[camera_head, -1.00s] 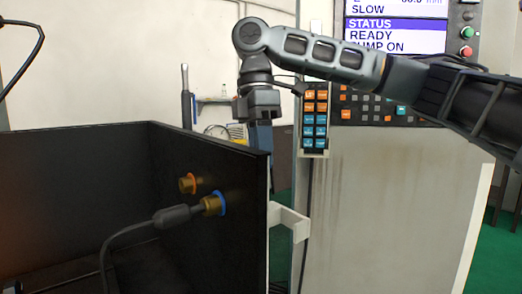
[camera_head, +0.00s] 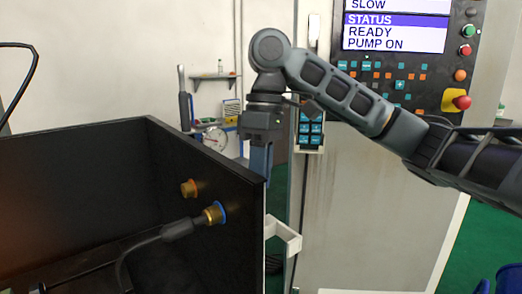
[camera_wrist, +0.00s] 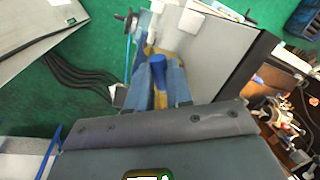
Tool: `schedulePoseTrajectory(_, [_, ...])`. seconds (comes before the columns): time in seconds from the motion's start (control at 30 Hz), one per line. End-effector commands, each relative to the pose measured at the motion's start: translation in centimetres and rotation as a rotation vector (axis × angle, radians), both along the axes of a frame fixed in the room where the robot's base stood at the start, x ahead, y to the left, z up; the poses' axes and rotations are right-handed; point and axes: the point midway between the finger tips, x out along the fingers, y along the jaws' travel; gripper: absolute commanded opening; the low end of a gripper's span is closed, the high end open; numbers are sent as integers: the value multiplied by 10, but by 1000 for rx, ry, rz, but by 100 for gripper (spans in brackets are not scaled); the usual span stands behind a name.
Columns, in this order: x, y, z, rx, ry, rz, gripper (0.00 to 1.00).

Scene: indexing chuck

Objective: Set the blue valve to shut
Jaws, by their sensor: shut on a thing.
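In the wrist view, a blue valve handle (camera_wrist: 158,72) sits between the two blue-grey fingers of my gripper (camera_wrist: 159,84), which are shut on it. Brass-yellow parts show around the handle and between the fingers. In the head view, my gripper (camera_head: 260,158) points down at the far side of the black panel's top edge. The panel hides the fingertips and the valve there, so I cannot read the handle's setting.
The black panel (camera_head: 215,170) carries an orange-ringed brass port (camera_head: 189,188) and a blue-ringed one (camera_head: 214,213) with a hose plug (camera_head: 180,229). A white bracket (camera_head: 284,235) juts out at its right. A machine screen (camera_head: 395,30) reads READY, PUMP ON.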

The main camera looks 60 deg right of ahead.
Motion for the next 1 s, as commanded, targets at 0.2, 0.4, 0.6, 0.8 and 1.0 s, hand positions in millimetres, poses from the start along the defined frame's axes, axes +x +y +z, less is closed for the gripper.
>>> schedulePoseTrajectory(0.2, [-3, 9, 4, 2, 0, -197, 0])
schedulePoseTrajectory(0.4, [-3, 15, 2, 1, -1, -353, 0])
schedulePoseTrajectory(0.6, [-3, 20, 1, 0, -1, -466, 0])
schedulePoseTrajectory(0.8, [-2, 23, 0, 0, 0, -530, 0])
schedulePoseTrajectory(1.0, [-2, 24, 0, 0, 0, -555, 0])
